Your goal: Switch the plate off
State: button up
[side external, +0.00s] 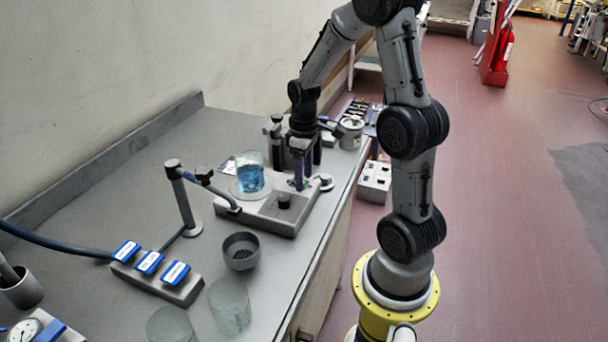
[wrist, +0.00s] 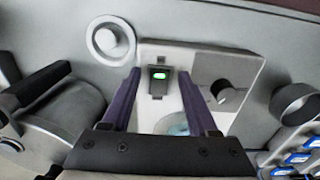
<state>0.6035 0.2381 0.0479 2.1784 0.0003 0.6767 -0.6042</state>
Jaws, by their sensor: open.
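The plate (side external: 262,216) is a light grey box on the bench, with a black knob (side external: 284,201) and a beaker of blue liquid (side external: 250,179) on its round top. In the wrist view the plate (wrist: 205,62) shows a small switch (wrist: 159,76) lit green, and the knob (wrist: 222,92) to its right. My gripper (side external: 302,184) points down over the plate's end at the switch. In the wrist view its two purple fingers (wrist: 160,74) stand apart and empty, on either side of the switch. The picture does not show whether they touch the plate.
A clamp stand (side external: 184,195) with a side arm stands left of the plate. A dark bowl (side external: 241,251), glass jars (side external: 229,306) and a block with blue-labelled switches (side external: 158,279) lie in front. A round fitting (wrist: 110,41) sits beside the plate.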

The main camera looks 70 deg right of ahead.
grip_shut()
dwell(0.3)
jog(key=shift+w+r+g, duration=0.1)
jog(key=shift+w+g, duration=0.1)
jog(key=shift+g, duration=0.55)
jog(key=shift+w+g, duration=0.2)
jog(key=shift+g, duration=0.55)
grip_release()
jog(key=v, duration=1.4)
